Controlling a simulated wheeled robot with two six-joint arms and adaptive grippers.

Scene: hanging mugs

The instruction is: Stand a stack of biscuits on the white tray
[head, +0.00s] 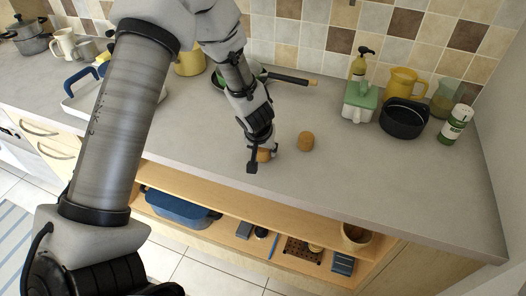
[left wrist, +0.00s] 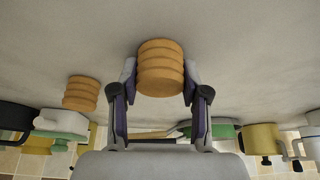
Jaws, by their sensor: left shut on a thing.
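My left gripper (head: 262,157) reaches down to the counter and is shut on a stack of biscuits (head: 264,155), which it mostly hides in the head view. In the left wrist view this round, ridged, golden-brown stack (left wrist: 160,68) sits between the two fingers (left wrist: 160,80). It is at the counter top; I cannot tell whether it touches it. A second biscuit stack (head: 306,141) stands free just to the right, also in the left wrist view (left wrist: 80,93). The white tray (head: 69,104) is at the left, partly hidden by my arm. My right gripper is not in view.
A pan (head: 258,73) with a dark handle lies behind my gripper. At the back right are a green-lidded box (head: 360,101), a black pot (head: 403,118), a yellow jug (head: 401,83) and a shaker (head: 456,122). Mugs (head: 64,42) stand back left. The front right counter is clear.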

